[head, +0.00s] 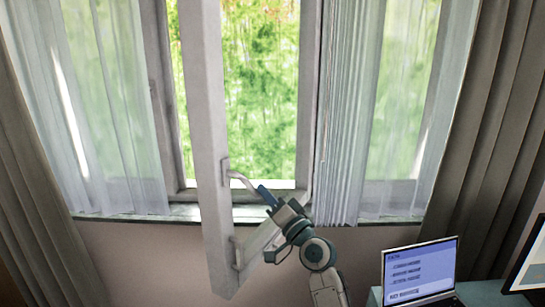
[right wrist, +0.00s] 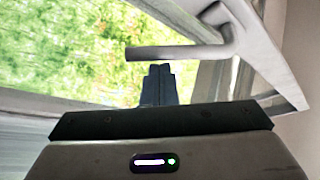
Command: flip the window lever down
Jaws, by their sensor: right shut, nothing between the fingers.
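The window sash (head: 208,130) stands swung open into the room. A grey lever (head: 241,179) sticks out from its mount on the sash, pointing right and slightly down in the head view. In the right wrist view the lever (right wrist: 175,53) lies across the picture as a level bar, bent at its right end into the mount. My right gripper (head: 266,194) is shut and empty, with its tips close to the lever's free end. In the right wrist view my right gripper (right wrist: 159,70) has its fingertips just below the bar; I cannot tell whether they touch. My left gripper is not in view.
A second grey fitting (head: 237,252) sits lower on the sash. Sheer curtains (head: 346,120) and darker drapes (head: 495,130) hang at the sides. The sill (head: 140,217) runs below the window. A laptop (head: 420,270) and a monitor (head: 528,262) stand at the lower right.

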